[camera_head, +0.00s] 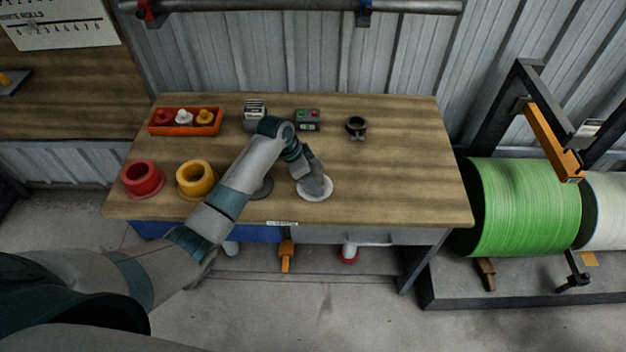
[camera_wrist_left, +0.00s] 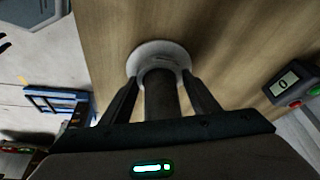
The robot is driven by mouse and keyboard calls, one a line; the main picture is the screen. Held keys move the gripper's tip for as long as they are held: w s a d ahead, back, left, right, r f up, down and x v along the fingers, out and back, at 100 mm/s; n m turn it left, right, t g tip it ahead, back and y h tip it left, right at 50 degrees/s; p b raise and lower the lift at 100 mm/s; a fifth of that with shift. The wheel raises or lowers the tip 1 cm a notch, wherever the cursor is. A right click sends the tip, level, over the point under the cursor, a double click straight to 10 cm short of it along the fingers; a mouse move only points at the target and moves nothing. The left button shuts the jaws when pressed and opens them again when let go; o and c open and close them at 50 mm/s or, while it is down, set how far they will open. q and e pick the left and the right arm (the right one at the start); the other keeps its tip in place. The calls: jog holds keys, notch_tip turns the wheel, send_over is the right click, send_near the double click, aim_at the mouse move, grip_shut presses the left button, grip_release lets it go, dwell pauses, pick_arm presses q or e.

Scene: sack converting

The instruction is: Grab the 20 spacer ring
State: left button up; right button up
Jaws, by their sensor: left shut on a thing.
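A white round flanged piece (camera_head: 315,192) lies on the workbench near its front edge, under my left gripper (camera_head: 312,180). In the left wrist view the white flange (camera_wrist_left: 145,52) lies flat on the wood with a greyish collar at its middle. A dark upright cylinder (camera_wrist_left: 161,100) stands between my left fingers (camera_wrist_left: 161,80), which close in on both sides at the collar. I cannot tell if cylinder and flange are one piece. No number 20 is readable. A red flanged ring (camera_head: 142,178) and a yellow flanged ring (camera_head: 195,179) stand at the left.
A dark grey disc (camera_head: 262,189) is partly hidden behind my left arm. An orange tray (camera_head: 185,121) with small knobs, a grey block (camera_head: 255,113), a button box (camera_head: 307,119) and a dark ring clamp (camera_head: 356,127) stand further back. The bench's right side is clear.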

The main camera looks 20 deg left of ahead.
pick_arm(q)
notch_tip(320, 180, up, 17)
jog(key=b, duration=0.4)
jog(key=shift+f+b, duration=0.1)
jog(key=shift+b, duration=0.3)
jog(key=shift+r, duration=0.5)
